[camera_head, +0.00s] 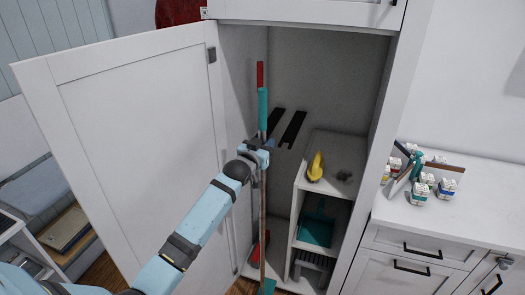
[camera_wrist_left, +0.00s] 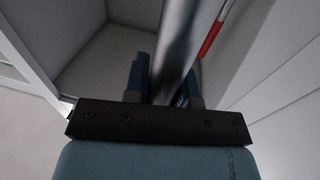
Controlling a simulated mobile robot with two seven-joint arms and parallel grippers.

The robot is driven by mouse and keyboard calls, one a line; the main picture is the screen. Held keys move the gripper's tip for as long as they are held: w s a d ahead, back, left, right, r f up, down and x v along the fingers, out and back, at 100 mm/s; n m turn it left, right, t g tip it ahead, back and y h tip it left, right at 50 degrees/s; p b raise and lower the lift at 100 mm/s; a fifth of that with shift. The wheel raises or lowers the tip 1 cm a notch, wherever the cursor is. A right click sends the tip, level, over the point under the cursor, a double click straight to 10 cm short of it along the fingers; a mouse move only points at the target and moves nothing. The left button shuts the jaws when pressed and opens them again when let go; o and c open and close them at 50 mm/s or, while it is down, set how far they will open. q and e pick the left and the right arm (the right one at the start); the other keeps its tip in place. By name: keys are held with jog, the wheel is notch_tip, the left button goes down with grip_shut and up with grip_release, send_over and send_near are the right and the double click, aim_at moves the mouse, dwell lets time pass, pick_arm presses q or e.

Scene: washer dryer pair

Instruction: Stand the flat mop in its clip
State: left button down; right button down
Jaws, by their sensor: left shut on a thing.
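The flat mop stands nearly upright at the left of the open cabinet. Its teal grip (camera_head: 262,108) is above my left gripper (camera_head: 264,154), and a teal foot (camera_head: 267,287) shows at the bottom edge of the head view. My left gripper is shut on the mop's pole; the wrist view shows the grey pole (camera_wrist_left: 178,50) between its fingers. A red handle end (camera_head: 260,74) shows above the teal grip, and a red and white pole (camera_wrist_left: 212,38) lies beyond the held pole. I cannot make out the clip for certain. My right gripper is not in view.
The cabinet door (camera_head: 140,140) stands open at the left. Shelves at the right hold a yellow object (camera_head: 315,167) and a teal dustpan (camera_head: 317,228). A red object (camera_head: 256,248) sits low inside. Dark strips (camera_head: 293,129) show behind. Small boxes (camera_head: 447,187) stand on the counter.

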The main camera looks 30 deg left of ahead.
pick_arm(q)
jog(key=w+a+b, duration=0.2)
jog(key=w+b, duration=0.5)
jog(key=w, duration=0.4)
jog(key=w+a+b, duration=0.2)
jog(key=w+b, duration=0.4)
jog(key=w, duration=0.5)
jog(key=shift+r+b, duration=0.15)
jog(key=shift+b, duration=0.25)
jog(key=shift+w+a, duration=0.1)
dwell(0.7)
